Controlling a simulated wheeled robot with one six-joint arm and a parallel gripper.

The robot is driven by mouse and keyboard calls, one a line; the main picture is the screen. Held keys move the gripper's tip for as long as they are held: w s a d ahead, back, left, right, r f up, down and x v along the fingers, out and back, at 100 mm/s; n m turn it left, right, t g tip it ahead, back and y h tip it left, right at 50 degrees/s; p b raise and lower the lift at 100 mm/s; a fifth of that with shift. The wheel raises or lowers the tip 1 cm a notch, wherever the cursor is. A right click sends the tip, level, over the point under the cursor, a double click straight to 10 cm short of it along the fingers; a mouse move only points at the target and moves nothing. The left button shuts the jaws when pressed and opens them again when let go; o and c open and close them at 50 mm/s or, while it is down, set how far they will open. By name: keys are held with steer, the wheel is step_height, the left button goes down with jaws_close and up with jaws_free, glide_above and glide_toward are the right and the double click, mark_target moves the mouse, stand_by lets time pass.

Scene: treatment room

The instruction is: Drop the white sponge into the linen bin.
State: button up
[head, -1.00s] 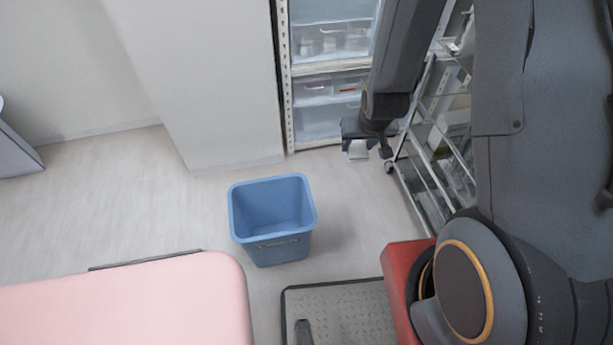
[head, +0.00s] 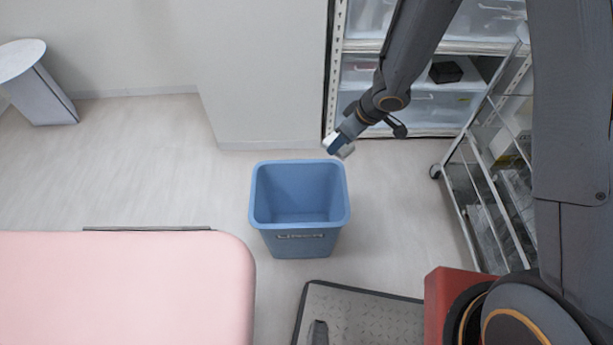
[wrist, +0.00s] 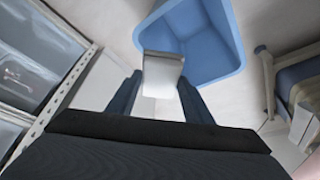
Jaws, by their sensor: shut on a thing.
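The blue linen bin (head: 300,243) stands upright on the floor in the middle of the head view, and its open top shows no contents. In the wrist view the bin (wrist: 229,40) is at the top, beyond the fingertips. My gripper (head: 340,143) is shut on the white sponge (head: 346,151), above and just behind the bin's far right corner in the head view. In the wrist view the sponge (wrist: 162,72) sits between the two dark fingertips of my gripper (wrist: 158,88) and overlaps the bin's near edge. The fingers partly hide the sponge in the head view.
A pink padded couch (head: 120,290) is at the front left. A shelf with clear drawers (head: 430,108) stands behind my arm. A wheeled glass cart (head: 490,170) is at the right. A grey step plate (head: 360,320) lies in front of the bin. Floor left of the bin is clear.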

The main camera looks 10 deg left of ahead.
steer(key=s+a+f+n+g+b, duration=0.1)
steer(key=a+f+n+b, duration=0.3)
steer(key=f+b, duration=0.5)
steer(key=s+a+f+n+g+b, duration=0.2)
steer(key=a+f+n+b, duration=0.3)
steer(key=f+b, duration=0.4)
steer(key=shift+s+a+f+b, duration=0.15)
steer(key=shift+s+a+b, duration=0.15)
steer(key=shift+b, duration=0.15)
steer(key=shift+y, duration=0.3)
steer(key=o, duration=1.1)
steer(key=p+v, duration=0.3)
steer(key=v, duration=0.5)
steer(key=shift+w+p, duration=0.1)
steer(key=shift+p, duration=0.3)
